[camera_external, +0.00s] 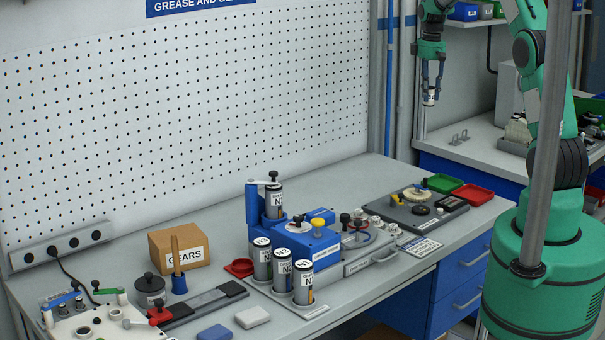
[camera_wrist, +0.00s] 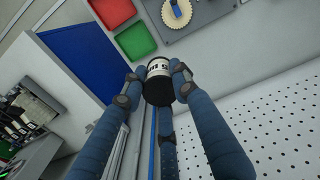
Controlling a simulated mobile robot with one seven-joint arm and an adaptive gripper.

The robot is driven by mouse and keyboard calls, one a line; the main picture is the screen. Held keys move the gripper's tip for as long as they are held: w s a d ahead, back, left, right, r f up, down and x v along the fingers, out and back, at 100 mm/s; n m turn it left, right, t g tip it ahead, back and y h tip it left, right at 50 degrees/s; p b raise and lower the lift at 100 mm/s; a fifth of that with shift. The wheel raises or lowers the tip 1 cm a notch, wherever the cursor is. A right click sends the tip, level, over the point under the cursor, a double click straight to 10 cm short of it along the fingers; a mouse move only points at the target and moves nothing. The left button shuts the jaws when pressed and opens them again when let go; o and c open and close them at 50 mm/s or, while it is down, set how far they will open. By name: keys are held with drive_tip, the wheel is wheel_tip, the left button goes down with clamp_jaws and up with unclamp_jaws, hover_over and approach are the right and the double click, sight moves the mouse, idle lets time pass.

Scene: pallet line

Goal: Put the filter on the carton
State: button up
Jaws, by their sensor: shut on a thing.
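My gripper (camera_external: 432,82) is shut on a small cylinder with a white label and black ends, the filter (camera_external: 430,97). It is held high in the air at the upper right of the external view, well away from the bench top. In the wrist view the filter (camera_wrist: 159,84) sits between the blue fingertips of my gripper (camera_wrist: 157,80), its dark end toward the camera. The label's text is too small to read fully. The carton (camera_external: 181,252) is a brown box marked GEARS, standing on the bench at the left near the pegboard. Its top looks bare.
A blue fixture with several labelled canisters (camera_external: 303,282) occupies the bench middle. A green tray (camera_external: 444,183) and a red tray (camera_external: 473,195) lie at the right end. A pegboard (camera_external: 200,110) rises behind.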

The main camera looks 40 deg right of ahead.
drive_tip(key=w+a+p, duration=0.1)
drive_tip(key=w+a, duration=0.3)
drive_tip(key=a, duration=0.9)
drive_tip(key=w+a, duration=0.3)
drive_tip(key=a, duration=1)
drive_tip(key=w+a+p, duration=0.1)
drive_tip(key=w+a, duration=0.3)
drive_tip(key=a, duration=0.9)
drive_tip(key=s+a+n+p, duration=0.1)
drive_tip(key=s+a, duration=0.3)
drive_tip(key=a, duration=1)
drive_tip(key=s+a, duration=0.4)
drive_tip(key=a, duration=1)
drive_tip(key=s+a+n+p, duration=0.1)
drive_tip(key=s+a, duration=0.3)
drive_tip(key=a, duration=1)
wheel_tip(320, 180, down, 19)
drive_tip(key=shift+w+d+r, duration=0.2)
drive_tip(key=shift+w+d, duration=0.1)
drive_tip(key=shift+w+a, duration=0.1)
drive_tip(key=shift+w, duration=0.05)
drive_tip(key=shift+w+a+f+p, duration=0.3)
drive_tip(key=shift+w+a, duration=1.05)
drive_tip(key=shift+w, duration=0.9)
drive_tip(key=shift+w+a+f+p, duration=0.2)
drive_tip(key=shift+w+a+p, duration=0.15)
drive_tip(key=shift+w+a, duration=1.45)
drive_tip(key=shift+w+a+f+p, duration=0.3)
drive_tip(key=shift+w+a, duration=0.65)
drive_tip(key=shift+w, duration=1.7)
